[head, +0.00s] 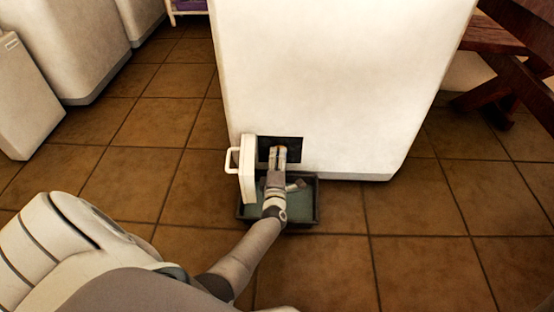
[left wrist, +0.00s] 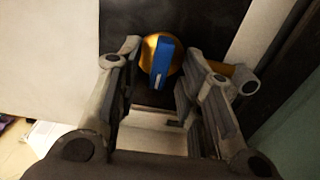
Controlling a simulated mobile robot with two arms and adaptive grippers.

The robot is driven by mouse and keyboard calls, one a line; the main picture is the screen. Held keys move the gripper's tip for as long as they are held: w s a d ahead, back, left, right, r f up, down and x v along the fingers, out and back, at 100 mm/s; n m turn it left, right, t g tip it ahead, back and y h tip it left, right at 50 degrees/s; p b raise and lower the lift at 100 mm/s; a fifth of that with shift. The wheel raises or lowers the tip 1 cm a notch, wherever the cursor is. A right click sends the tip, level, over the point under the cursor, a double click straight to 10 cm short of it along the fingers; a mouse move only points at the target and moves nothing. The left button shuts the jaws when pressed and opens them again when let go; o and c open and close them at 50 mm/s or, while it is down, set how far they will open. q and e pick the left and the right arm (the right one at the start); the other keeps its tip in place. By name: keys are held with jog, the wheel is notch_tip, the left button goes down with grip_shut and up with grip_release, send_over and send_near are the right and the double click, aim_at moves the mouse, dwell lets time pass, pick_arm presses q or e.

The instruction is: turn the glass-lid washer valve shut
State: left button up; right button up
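The white washer (head: 340,80) stands ahead of me in the head view. A small hatch low on its front is open onto a dark recess (head: 294,147). My left gripper (head: 278,153) is at this recess. In the left wrist view, a round brass valve (left wrist: 149,52) with an upright blue handle (left wrist: 162,62) sits against a dark back wall. The open fingers of my left gripper (left wrist: 160,75) stand to either side of the handle, with gaps between. The head view does not show the valve, and the glass lid cannot be made out. My right gripper is not in view.
The hatch door (head: 247,170) with its white handle stands open just left of my gripper. A dark shallow tray (head: 308,212) lies on the tiles under the opening. A wooden bench (head: 495,35) stands at the right. The tiled floor at right is clear.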

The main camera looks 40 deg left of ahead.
pick_arm(q)
jog(key=m, duration=0.1)
jog(key=m+p, duration=0.1)
jog(key=m, duration=0.1)
jog(key=shift+r+p, duration=0.25)
jog(key=shift+p, duration=0.05)
jog(key=s+d+r+m+g+h+p, duration=0.1)
jog(key=s+d+m+p, duration=0.4)
jog(key=p, duration=0.6)
jog(key=s+d+r+m+g+h+p, duration=0.2)
jog(key=s+d+m+h+p, duration=0.3)
jog(key=s+m+p, duration=0.4)
jog(key=s+d+r+m+g+h+p, duration=0.2)
jog(key=s+d+m+p, duration=0.3)
jog(key=s+p, duration=0.6)
jog(key=m+h+p, duration=0.1)
jog(key=m+p, duration=0.1)
jog(key=shift+s+d+r+m+g, duration=0.2)
jog(key=shift+d+m+g, duration=0.1)
jog(key=shift+g, duration=0.1)
